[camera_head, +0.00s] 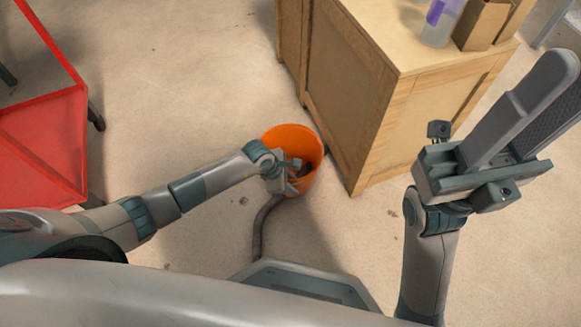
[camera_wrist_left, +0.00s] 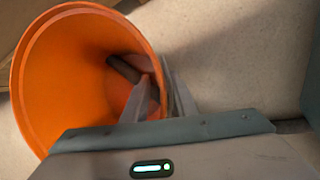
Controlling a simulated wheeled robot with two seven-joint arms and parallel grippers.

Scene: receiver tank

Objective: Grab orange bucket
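The orange bucket (camera_head: 306,144) stands on the floor beside a wooden cabinet, its open top facing up. It fills the left of the left wrist view (camera_wrist_left: 62,75). My left gripper (camera_head: 288,168) is at the bucket's near rim. In the left wrist view the left gripper's fingers (camera_wrist_left: 158,92) lie close together, one inside the bucket and one outside, with the wall between them; they appear shut on it. Some dark thing shows inside the bucket. My right gripper (camera_head: 545,95) is raised at the right, away from the bucket, its fingers apart and empty.
The wooden cabinet (camera_head: 350,100) stands close to the bucket's right, with a clear bottle (camera_head: 440,22) and a brown box (camera_head: 480,25) on top. A red cart (camera_head: 45,140) is at the left. A dark hose (camera_head: 262,225) lies near the bucket. Floor left of the bucket is clear.

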